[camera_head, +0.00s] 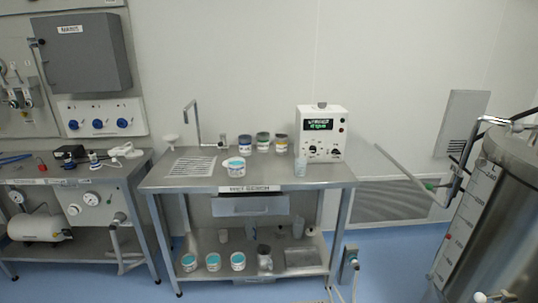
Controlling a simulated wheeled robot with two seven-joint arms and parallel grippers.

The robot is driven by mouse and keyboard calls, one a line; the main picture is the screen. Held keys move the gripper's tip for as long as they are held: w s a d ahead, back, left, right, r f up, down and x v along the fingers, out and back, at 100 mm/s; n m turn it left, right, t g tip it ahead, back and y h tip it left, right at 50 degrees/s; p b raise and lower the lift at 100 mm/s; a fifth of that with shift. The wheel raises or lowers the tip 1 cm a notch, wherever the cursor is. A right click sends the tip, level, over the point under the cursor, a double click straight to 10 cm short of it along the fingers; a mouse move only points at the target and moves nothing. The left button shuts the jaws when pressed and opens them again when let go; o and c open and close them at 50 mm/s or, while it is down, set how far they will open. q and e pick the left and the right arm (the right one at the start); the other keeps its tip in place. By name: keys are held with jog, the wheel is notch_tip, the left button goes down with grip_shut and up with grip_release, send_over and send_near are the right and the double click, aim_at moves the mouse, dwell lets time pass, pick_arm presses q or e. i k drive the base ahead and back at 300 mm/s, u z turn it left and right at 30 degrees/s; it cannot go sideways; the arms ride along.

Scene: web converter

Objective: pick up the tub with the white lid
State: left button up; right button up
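Neither of my grippers shows in the head view.
A white instrument box with a green display (321,134) and a pale cup (300,167) stand right of the tub. A bent metal arm (196,122) rises behind left. A cluttered bench (30,180) is at left, a large steel tank (485,215) at right. Blue floor lies in front.

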aim_at(237, 167)
jog(key=z, duration=0.2)
jog(key=i, duration=1.25)
jog(key=z, duration=0.15)
